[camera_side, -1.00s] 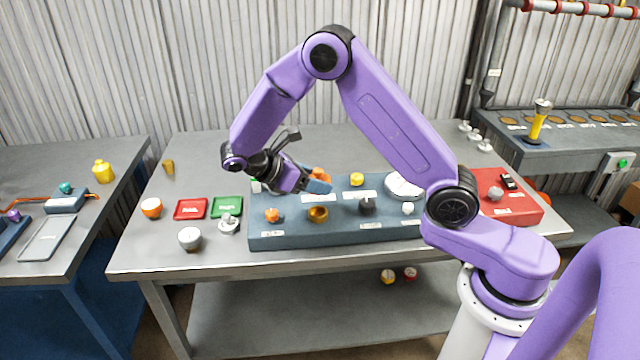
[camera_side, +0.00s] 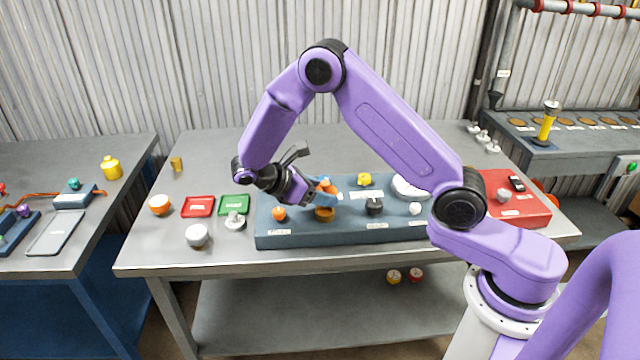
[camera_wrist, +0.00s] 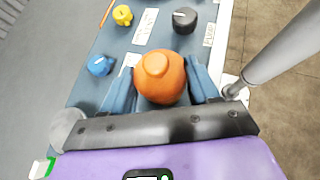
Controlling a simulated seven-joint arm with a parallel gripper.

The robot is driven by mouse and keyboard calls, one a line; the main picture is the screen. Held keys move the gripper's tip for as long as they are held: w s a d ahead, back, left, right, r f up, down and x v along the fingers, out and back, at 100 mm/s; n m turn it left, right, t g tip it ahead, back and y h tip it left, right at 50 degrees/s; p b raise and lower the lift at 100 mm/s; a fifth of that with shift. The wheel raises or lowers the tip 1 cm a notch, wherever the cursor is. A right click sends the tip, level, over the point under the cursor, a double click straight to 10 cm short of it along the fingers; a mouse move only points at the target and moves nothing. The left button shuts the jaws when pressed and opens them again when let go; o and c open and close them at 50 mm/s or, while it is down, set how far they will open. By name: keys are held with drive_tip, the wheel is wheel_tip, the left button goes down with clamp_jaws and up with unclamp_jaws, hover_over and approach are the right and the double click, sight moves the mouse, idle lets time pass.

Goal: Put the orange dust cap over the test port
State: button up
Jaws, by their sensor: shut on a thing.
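My gripper (camera_side: 327,195) is shut on the orange dust cap (camera_wrist: 160,77), a rounded cap with a small knob on top. Its blue fingers hold the cap from both sides in the wrist view. In the side view the cap (camera_side: 328,186) shows partly between the fingers. A brass-orange round fitting (camera_side: 324,215), which looks like the test port, sits on the blue-grey panel (camera_side: 290,239) just below the fingers. The side view does not settle whether cap and fitting touch. The fitting is hidden behind the cap in the wrist view.
The panel also carries an orange knob (camera_side: 279,213), a yellow knob (camera_side: 364,179), a black knob (camera_side: 374,205) and a white dial (camera_side: 408,187).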

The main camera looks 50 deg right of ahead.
sight(331, 212)
drive_tip(key=shift+f, duration=1)
drive_tip(key=shift+f, duration=1.55)
idle(0.9)
drive_tip(key=o, duration=1.2)
drive_tip(key=shift+a, duration=0.1)
drive_tip(key=v, duration=1.7)
drive_tip(key=shift+w, duration=0.2)
drive_tip(key=shift+s+a+r, duration=0.1)
drive_tip(key=shift+r, duration=0.1)
